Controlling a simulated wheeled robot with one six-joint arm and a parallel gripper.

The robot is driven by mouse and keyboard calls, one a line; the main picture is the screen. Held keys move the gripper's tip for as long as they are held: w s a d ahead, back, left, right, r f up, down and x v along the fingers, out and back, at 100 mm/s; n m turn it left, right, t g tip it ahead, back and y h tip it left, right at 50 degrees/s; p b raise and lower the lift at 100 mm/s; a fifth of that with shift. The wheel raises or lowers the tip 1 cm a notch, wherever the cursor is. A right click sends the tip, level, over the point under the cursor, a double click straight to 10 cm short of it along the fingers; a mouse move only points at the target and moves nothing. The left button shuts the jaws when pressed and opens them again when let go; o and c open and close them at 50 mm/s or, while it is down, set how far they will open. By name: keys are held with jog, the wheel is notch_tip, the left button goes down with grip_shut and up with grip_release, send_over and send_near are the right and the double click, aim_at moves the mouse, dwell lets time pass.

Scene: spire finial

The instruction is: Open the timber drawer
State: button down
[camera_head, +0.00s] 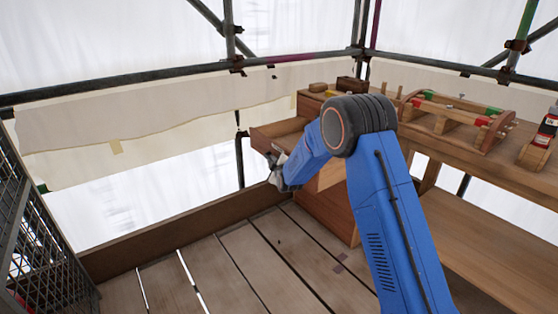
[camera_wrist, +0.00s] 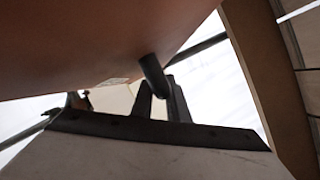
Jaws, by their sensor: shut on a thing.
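The timber drawer (camera_head: 263,138) sticks out from the left end of the wooden workbench, and part of its open top shows. My gripper (camera_head: 277,165) is at the drawer's front, partly hidden by my blue arm. In the wrist view, the brown drawer face (camera_wrist: 85,48) fills the upper left. A dark round handle (camera_wrist: 152,72) comes down from it to my gripper's fingers (camera_wrist: 162,100), which are shut on it. The handle is too small to make out in the head view.
The workbench (camera_head: 455,165) holds a curved wooden frame with red and green parts (camera_head: 465,118) and a red-labelled bottle (camera_head: 547,128). A mesh panel (camera_head: 40,235) stands at left. A low board (camera_head: 180,235) edges the plank floor (camera_head: 235,265), which is clear in front.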

jog(key=shift+s+a, duration=0.15)
jog(key=c, duration=1.7)
grip_release()
jog(key=v, duration=1.7)
jog(key=shift+s+r, duration=0.1)
jog(key=shift+s, duration=0.1)
